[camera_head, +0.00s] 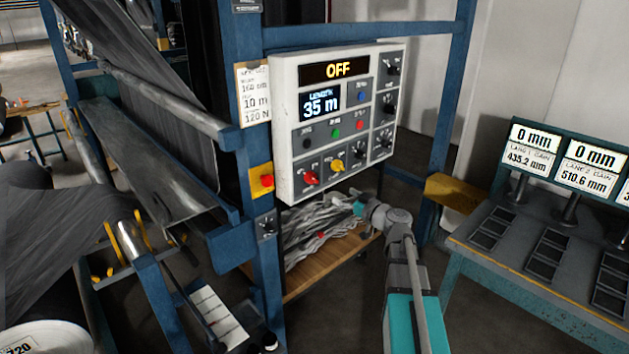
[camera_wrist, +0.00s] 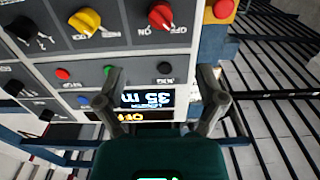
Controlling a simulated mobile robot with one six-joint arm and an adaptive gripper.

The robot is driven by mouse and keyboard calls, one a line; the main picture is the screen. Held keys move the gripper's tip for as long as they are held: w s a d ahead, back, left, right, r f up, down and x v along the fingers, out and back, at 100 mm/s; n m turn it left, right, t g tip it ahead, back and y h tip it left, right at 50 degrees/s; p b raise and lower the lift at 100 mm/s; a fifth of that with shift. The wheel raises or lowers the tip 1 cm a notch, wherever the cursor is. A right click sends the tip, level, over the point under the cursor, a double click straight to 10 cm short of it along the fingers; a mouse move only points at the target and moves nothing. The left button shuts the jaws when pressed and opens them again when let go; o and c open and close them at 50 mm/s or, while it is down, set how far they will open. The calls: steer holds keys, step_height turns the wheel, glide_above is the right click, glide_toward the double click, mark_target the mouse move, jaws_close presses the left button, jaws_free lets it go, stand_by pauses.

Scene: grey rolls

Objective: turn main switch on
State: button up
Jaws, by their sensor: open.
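The white control panel (camera_head: 285,130) hangs on the blue frame, and its top display (camera_head: 338,69) reads OFF. A red rotary knob (camera_head: 311,178) sits at its lower left. In the wrist view, where the panel appears upside down, this red knob (camera_wrist: 160,14) is at the top, with OFF and ON lettering below it. My gripper (camera_wrist: 160,88) is open and empty, its two fingers spread in front of the panel on either side of the blue length display (camera_wrist: 147,99). In the head view my wrist is below the panel's lower right; the fingertips are unclear there.
A yellow knob (camera_head: 337,166) is right of the red one. A red button on a yellow box (camera_head: 262,181) is left of the panel. Below is a wooden shelf with grey scraps (camera_head: 325,262). A bench with gauges (camera_head: 545,235) stands at right.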

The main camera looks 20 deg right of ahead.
mark_target(316, 180)
steer(key=x, duration=1.3)
steer(key=shift+w+a, duration=0.1)
steer(key=shift+w, duration=0.1)
steer(key=shift+c, duration=0.2)
steer(key=c, duration=1.1)
steer(key=shift+m, duration=0.5)
steer(key=m, duration=0.3)
steer(key=shift+m, duration=0.3)
steer(key=m, duration=0.4)
steer(key=shift+m, duration=0.3)
steer(key=m, duration=0.4)
steer(key=shift+m, duration=0.3)
steer(key=m, duration=0.4)
